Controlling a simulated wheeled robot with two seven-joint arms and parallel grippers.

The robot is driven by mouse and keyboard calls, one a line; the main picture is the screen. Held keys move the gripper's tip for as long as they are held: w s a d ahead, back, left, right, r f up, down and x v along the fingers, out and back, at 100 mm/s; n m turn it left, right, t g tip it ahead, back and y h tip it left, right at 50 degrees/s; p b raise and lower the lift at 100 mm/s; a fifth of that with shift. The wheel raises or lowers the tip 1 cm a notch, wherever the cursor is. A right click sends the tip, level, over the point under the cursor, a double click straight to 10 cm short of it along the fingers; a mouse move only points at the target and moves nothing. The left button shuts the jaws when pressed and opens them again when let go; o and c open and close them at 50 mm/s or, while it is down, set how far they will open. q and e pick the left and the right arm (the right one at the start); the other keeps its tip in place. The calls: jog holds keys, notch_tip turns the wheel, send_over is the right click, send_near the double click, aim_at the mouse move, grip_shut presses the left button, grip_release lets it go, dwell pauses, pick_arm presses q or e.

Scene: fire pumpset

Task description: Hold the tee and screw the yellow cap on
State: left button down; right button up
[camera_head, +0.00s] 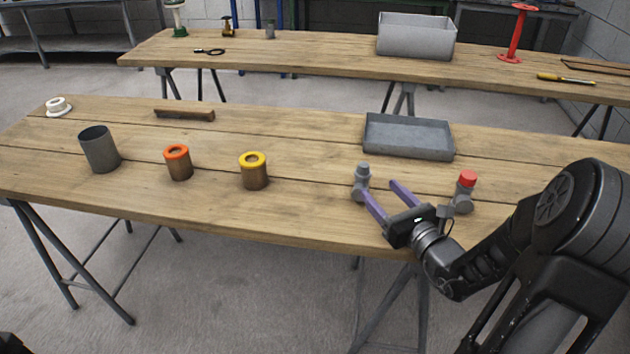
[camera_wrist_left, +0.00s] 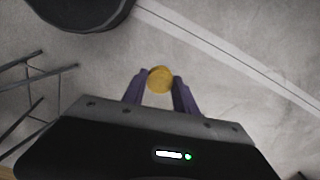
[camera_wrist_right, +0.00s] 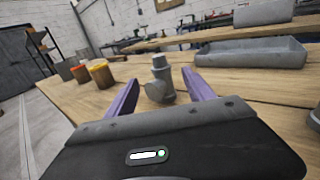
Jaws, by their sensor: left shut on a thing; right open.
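A grey tee (camera_head: 361,182) stands upright on the near workbench, toward its front edge. My right gripper (camera_head: 378,188) is open and low over the bench beside the tee. In the right wrist view the tee (camera_wrist_right: 160,88) appears in the gap between the open fingers (camera_wrist_right: 160,77), with no clear contact. The yellow cap (camera_wrist_left: 160,79) is in the left wrist view, gripped between the fingertips of my left gripper (camera_wrist_left: 160,84), with floor behind it. The left gripper and the cap are not seen in the head view.
A second tee with a red cap (camera_head: 466,180) stands right of my right gripper. A grey tray (camera_head: 408,152) lies behind. To the left stand a yellow-ringed pot (camera_head: 255,178), an orange-ringed pot (camera_head: 179,168) and a grey cup (camera_head: 99,150). The bench between yellow-ringed pot and tee is clear.

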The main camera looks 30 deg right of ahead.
aim_at(365, 176)
jog(key=w, duration=0.6)
jog(key=shift+w, duration=0.25)
jog(key=shift+w+d+f+p, duration=0.1)
jog(key=shift+w+p, duration=0.1)
jog(key=shift+w, duration=1.1)
jog(key=shift+w+d+f+p, duration=0.1)
jog(key=shift+w+p, duration=0.05)
jog(key=shift+w, duration=1.15)
grip_shut()
